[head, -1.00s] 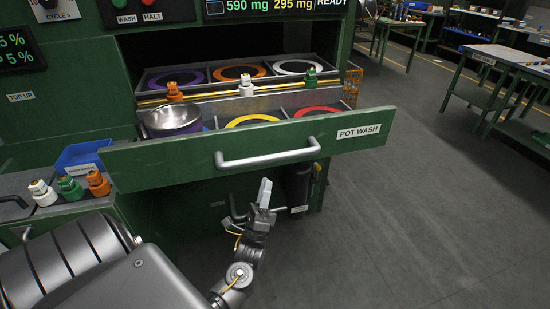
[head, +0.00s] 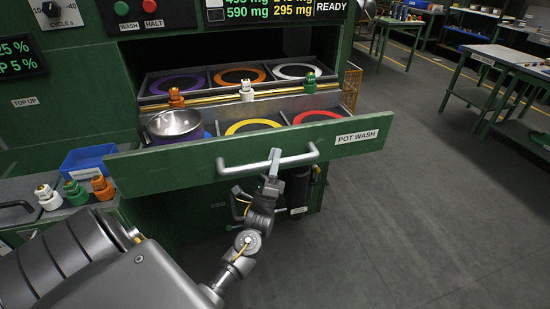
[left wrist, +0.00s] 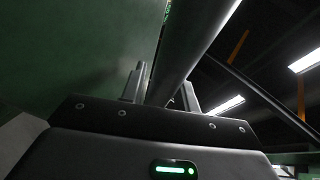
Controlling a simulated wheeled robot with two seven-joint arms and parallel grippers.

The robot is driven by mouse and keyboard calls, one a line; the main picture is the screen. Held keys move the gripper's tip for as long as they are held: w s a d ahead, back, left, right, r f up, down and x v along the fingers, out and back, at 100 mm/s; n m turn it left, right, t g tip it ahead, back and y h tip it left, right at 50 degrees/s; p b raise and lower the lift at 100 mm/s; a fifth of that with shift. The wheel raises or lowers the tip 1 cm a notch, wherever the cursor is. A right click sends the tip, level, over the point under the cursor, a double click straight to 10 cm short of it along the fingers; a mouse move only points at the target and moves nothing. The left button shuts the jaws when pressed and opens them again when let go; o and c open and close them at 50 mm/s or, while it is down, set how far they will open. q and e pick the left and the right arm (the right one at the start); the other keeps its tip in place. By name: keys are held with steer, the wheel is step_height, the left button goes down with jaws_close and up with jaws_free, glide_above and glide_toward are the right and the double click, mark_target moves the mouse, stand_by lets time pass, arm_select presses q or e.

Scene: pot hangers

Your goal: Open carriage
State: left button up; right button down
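The green drawer front (head: 160,172), labelled POT WASH, stands pulled out from the machine, with a grey bar handle (head: 230,165) across it. My left gripper (head: 273,160) is at the middle of this handle, reaching up from below. In the left wrist view, the handle bar (left wrist: 195,45) runs between my two fingers (left wrist: 163,92), one on each side. A narrow gap seems to show by the left finger, and whether they press on the bar is unclear. My right gripper is out of view.
The drawer holds ring-marked places, yellow (head: 250,126) and red (head: 315,117), and a steel bowl (head: 174,123). A rear rack (head: 150,82) has more rings. A blue bin (head: 87,158) and capped fittings stand at left. The floor (head: 420,210) at right is clear.

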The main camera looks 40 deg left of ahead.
arm_select(q)
steer(key=shift+h, duration=0.3)
steer(key=shift+c, duration=0.2)
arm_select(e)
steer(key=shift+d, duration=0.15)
arm_select(q)
jaws_close()
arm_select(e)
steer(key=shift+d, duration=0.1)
